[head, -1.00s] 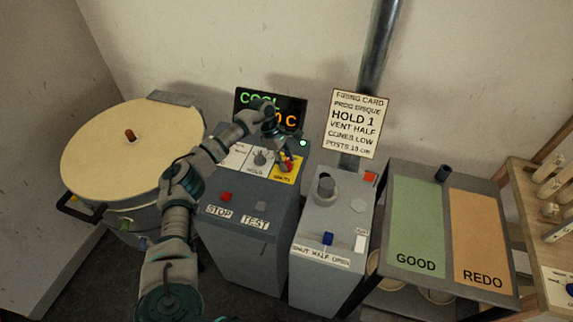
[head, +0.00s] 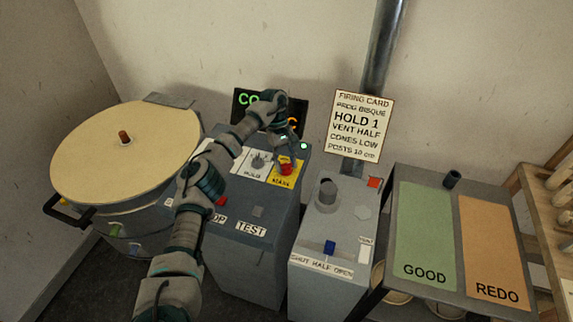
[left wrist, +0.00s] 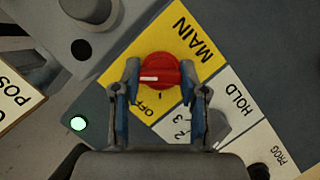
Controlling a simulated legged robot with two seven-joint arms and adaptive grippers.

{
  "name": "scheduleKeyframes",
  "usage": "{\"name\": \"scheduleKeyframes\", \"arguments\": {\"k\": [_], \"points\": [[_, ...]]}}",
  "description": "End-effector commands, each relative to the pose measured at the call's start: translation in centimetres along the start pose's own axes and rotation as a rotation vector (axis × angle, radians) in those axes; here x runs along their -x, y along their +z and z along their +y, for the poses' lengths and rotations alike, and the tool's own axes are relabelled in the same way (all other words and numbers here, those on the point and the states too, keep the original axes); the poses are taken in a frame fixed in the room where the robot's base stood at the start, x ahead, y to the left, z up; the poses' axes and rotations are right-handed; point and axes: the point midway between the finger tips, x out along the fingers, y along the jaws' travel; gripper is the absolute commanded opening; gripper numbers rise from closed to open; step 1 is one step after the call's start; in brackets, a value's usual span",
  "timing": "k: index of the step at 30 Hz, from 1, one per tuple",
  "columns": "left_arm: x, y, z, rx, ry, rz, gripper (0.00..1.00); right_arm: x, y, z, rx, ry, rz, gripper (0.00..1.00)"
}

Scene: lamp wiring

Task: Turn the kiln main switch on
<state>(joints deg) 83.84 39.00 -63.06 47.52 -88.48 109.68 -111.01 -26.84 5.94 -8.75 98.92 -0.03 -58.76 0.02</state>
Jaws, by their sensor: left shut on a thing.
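The red main switch knob (head: 286,170) is on the yellow MAIN label (head: 282,182) of the grey kiln control box. In the left wrist view, the knob (left wrist: 160,72) has a white mark on its left side. The OFF lettering shows below and slightly left of the knob, and the mark does not point straight at it. My left gripper (left wrist: 160,80) is shut on the knob, with one finger on each side. In the head view, my left gripper (head: 288,152) reaches down onto the switch from above. My right gripper is not in view.
The HOLD knob (head: 258,162) sits just left of the switch, close to my gripper. A lit green lamp (head: 304,146) is above right. STOP and TEST buttons are in front. The vent box (head: 330,215) stands to the right, the round kiln (head: 125,150) to the left.

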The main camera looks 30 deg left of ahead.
Motion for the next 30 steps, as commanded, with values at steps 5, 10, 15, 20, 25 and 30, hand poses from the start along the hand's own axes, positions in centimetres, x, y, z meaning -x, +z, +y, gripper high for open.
{"name": "scheduleKeyframes", "arguments": {"k": [5, 10, 15, 20, 25, 30], "points": [[0.3, -0.1, 0.1, -0.012, 0.005, 0.006, 0.08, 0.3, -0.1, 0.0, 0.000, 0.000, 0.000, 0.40], [0.4, -0.1, 0.1, -0.013, 0.005, 0.006, 0.08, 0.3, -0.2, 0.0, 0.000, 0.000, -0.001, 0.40], [0.4, 0.0, 0.1, -0.013, 0.006, 0.007, 0.50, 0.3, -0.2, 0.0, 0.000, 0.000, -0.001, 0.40], [0.3, 0.0, 0.1, -0.013, 0.003, 0.005, 0.68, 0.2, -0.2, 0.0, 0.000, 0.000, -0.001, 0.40], [0.2, 0.0, 0.0, -0.013, 0.001, 0.003, 0.68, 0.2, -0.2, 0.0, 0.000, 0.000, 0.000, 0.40], [1.3, 0.1, 0.1, -0.012, 0.001, 0.004, 0.68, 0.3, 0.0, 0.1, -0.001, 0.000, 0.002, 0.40]]}}
